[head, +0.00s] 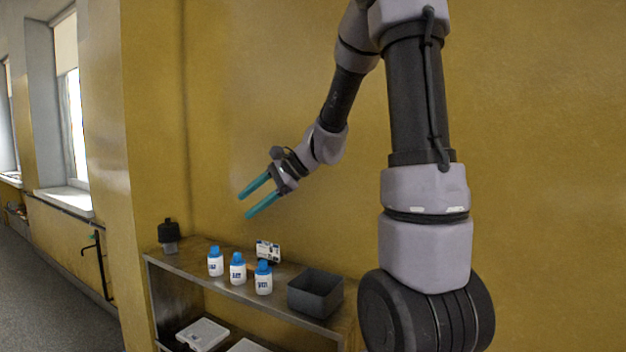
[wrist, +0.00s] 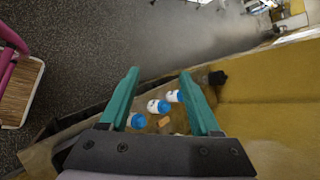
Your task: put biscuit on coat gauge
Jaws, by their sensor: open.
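A white printed box or card (head: 268,251) stands behind the bottles in the head view. I cannot make out a coat gauge.
On the shelf top (head: 187,262) stand several things: three white bottles with blue caps (head: 238,270), a dark lidded container (head: 168,236) and an open grey bin (head: 316,293). A white tray (head: 203,333) lies on the lower shelf. A yellow wall is close behind.

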